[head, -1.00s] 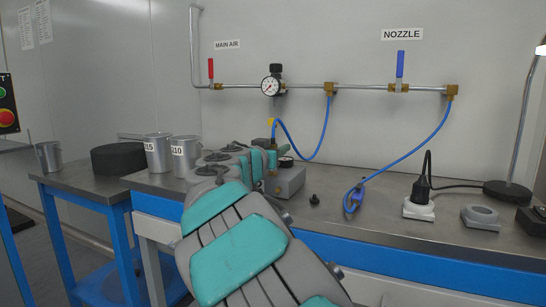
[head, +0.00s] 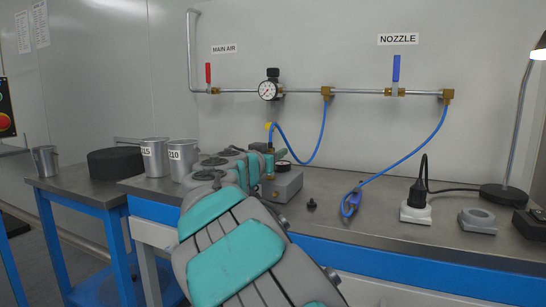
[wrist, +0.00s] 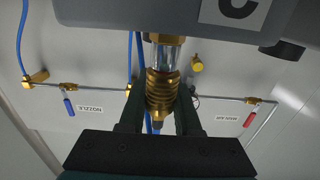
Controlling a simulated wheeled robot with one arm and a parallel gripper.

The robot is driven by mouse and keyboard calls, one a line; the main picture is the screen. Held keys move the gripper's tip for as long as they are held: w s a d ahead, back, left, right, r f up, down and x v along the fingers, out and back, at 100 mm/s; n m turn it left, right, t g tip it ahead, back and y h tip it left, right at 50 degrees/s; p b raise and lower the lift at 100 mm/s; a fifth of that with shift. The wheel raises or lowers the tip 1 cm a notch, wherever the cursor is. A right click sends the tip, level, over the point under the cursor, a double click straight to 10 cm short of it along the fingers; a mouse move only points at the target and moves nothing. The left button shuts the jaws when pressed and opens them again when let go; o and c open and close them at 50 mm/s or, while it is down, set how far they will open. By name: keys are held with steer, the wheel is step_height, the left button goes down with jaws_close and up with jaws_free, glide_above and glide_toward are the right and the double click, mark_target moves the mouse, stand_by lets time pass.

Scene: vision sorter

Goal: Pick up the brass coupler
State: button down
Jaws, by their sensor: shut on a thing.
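The brass coupler (wrist: 161,92) is a ribbed, golden, stepped fitting in the middle of the wrist view. My gripper (wrist: 160,100) has its two dark fingers on either side of it, closed on it. The coupler's far end meets a clear and silver fitting below a grey body marked C (wrist: 235,12); I cannot tell if they are joined. In the head view my teal and grey arm hides most of the gripper, and a small brass piece shows beside the grey box (head: 284,187).
Blue hoses hang from the wall pipe near the gripper. Two metal cups (head: 155,158) stand left of my arm. A small dark knob (head: 312,204), a blue nozzle (head: 351,204), a white socket block (head: 415,212) and a grey ring block (head: 477,220) lie on the bench to the right.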

step_height(320, 180, up, 18)
steer(key=p, duration=0.1)
stand_by(0.6)
steer(key=shift+r, duration=0.1)
step_height(320, 180, up, 3)
steer(key=shift+f+p, duration=0.15)
steer(key=shift+p, duration=0.75)
steer(key=shift+a, duration=0.1)
